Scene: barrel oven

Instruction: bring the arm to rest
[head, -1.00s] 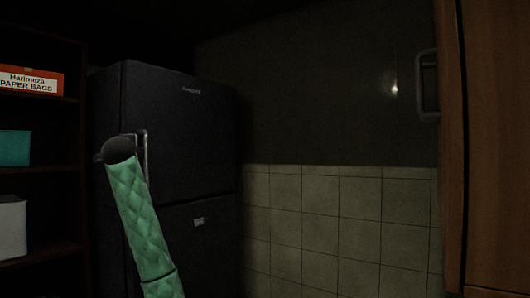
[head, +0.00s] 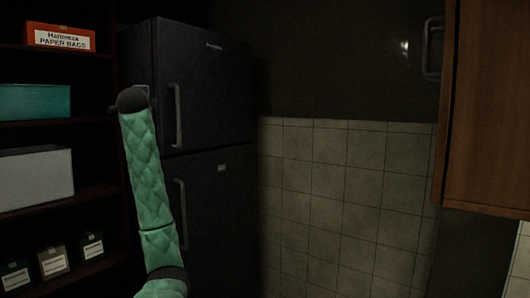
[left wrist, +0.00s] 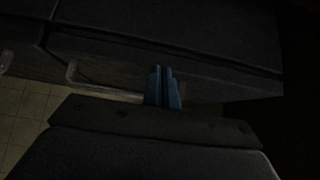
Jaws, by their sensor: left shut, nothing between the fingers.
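My left gripper (left wrist: 162,86) shows in the left wrist view, with its two blue fingers together and nothing between them. Dark flat surfaces with a metal handle lie beyond the fingers there. In the head view a green padded arm of mine rises in front of the fridge (head: 212,90), with its dark end beside the upper door. The gripper's fingers cannot be made out in the head view. My right gripper is in no view.
Shelves at the left hold an orange paper-bags box (head: 60,37), a teal box (head: 35,101), a white box (head: 35,178) and several small packages. A tiled wall (head: 330,190) is right of the fridge. A wooden cabinet (head: 488,110) hangs at the right.

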